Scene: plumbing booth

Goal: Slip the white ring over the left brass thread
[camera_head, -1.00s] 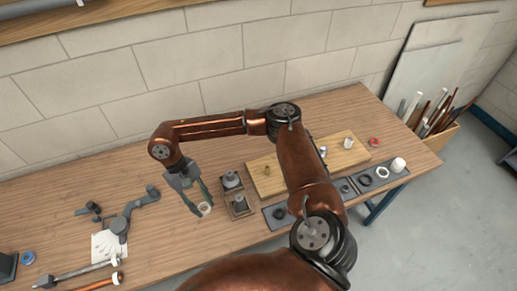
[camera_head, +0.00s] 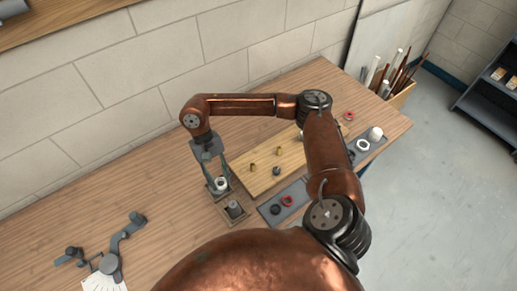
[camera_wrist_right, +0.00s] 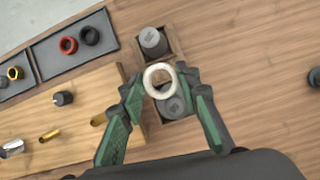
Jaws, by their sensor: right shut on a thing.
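My right gripper (camera_head: 218,178) is shut on the white ring (camera_head: 222,187) and holds it above the small wooden box. In the right wrist view the gripper (camera_wrist_right: 160,82) has the white ring (camera_wrist_right: 149,80) between its green fingertips, hole facing the camera. The left brass thread (camera_head: 252,166) stands upright on the light wooden board (camera_head: 240,180), to the right of the gripper and apart from the ring. It seems to be the nearest brass stub (camera_wrist_right: 100,119) in the wrist view. Another brass thread (camera_head: 280,150) stands further right. My left gripper is out of view.
The small wooden box (camera_head: 221,211) holds grey cylindrical parts, one (camera_head: 234,209) in its near compartment. A dark fitting (camera_head: 276,171) sits on the board. A dark tray with a red ring (camera_head: 287,201) lies in front. A grey clamp-like tool (camera_head: 110,262) lies left.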

